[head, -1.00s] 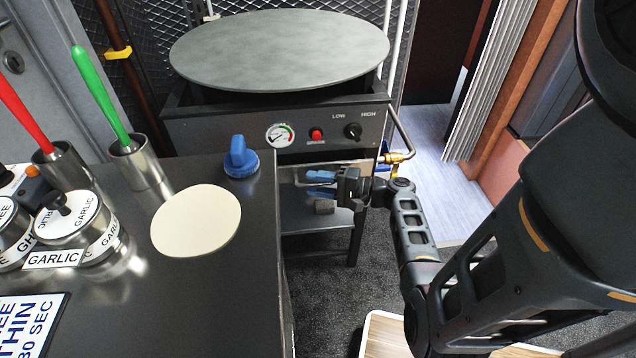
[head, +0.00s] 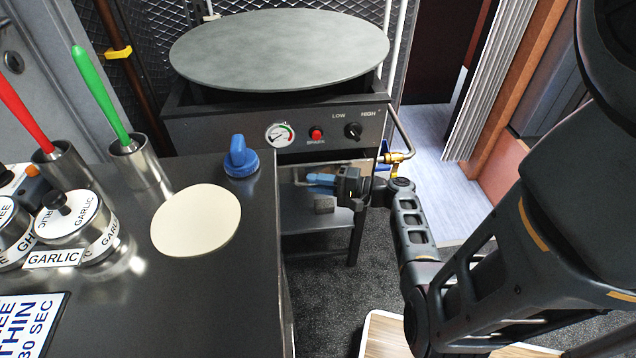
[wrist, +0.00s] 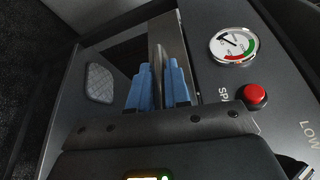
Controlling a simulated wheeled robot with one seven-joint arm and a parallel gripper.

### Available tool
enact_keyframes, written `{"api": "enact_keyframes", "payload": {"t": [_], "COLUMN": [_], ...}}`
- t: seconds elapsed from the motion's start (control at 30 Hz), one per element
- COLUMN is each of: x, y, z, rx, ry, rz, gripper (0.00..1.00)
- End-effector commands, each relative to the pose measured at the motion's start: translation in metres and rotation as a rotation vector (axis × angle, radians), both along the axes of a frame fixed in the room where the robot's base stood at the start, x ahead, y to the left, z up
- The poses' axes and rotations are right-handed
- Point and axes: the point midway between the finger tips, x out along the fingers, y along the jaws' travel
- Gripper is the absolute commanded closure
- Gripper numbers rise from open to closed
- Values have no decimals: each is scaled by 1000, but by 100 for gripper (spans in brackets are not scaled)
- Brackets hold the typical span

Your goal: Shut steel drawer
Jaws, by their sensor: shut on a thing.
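The steel drawer (head: 299,171) is a narrow, shiny strip below the dark control panel of the round-topped griddle in the head view. My gripper (head: 311,181) is in front of it, with blue fingers pointing left. In the wrist view, steel (wrist: 174,38) shows beyond my gripper (wrist: 158,72). Its blue fingers are shut on a thin grey edge that seems to be part of the drawer. The exact contact is partly hidden, and I cannot tell how far the drawer stands out.
The griddle's control panel (head: 230,135) is just above my gripper, with a gauge (head: 279,135) and red button (head: 316,134). A gas pipe with brass valve (head: 398,157) is to the right. The dark counter (head: 210,300) is at left. A low shelf (head: 310,222) lies below.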

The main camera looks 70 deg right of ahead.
Motion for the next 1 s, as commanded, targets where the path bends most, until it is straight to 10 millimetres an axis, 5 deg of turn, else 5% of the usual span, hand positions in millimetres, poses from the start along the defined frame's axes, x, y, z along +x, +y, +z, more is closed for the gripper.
{"api": "enact_keyframes", "payload": {"t": [0.4,0.7,0.73,1.0], "x": [15,17,17,17], "y": [-39,-43,-43,-41], "z": [-3,-1,-1,0], "rx": [-2,0,0,0], "ry": [0,2,2,1], "rz": [-1,-6,-6,-2], "gripper": [100,100,80,62]}}
